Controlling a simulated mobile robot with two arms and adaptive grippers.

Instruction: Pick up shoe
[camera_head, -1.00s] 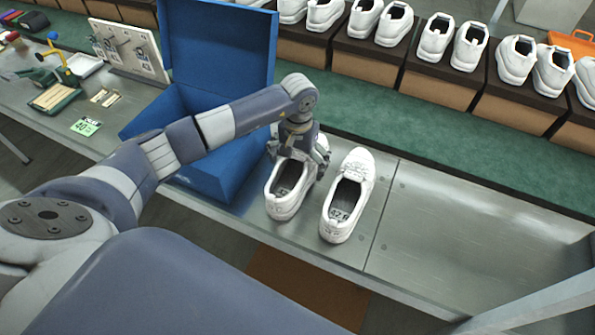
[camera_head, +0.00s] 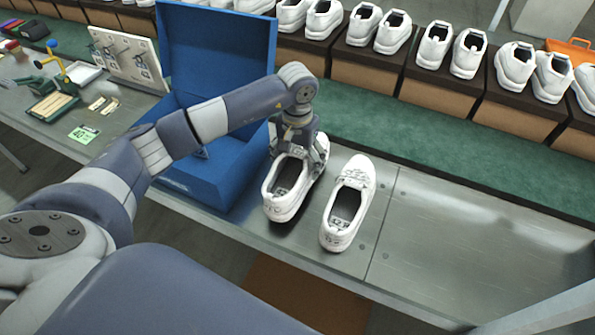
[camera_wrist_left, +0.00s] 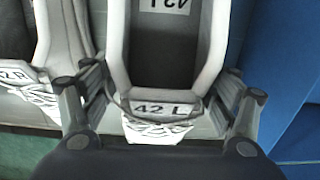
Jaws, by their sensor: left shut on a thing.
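Two white shoes stand side by side on the grey metal table, heels toward me. My left gripper (camera_head: 303,165) is shut on the left shoe (camera_head: 283,207), with its fingers on both sides of the front upper. The wrist view shows the fingers flanking the tongue label "42 L" of this held shoe (camera_wrist_left: 163,131). I cannot tell clearly whether its sole is off the table. The other shoe (camera_head: 338,233) is free just to the right; its "42 R" label shows in the wrist view (camera_wrist_left: 22,82). My right gripper is not in view.
An open blue box (camera_head: 195,180) stands left of the shoes, lid raised. Behind runs a green strip (camera_head: 440,140) with a row of white shoes on brown boxes (camera_head: 435,98). A green "40" card (camera_head: 83,134) and small tools lie left. The table (camera_head: 470,235) is clear at right.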

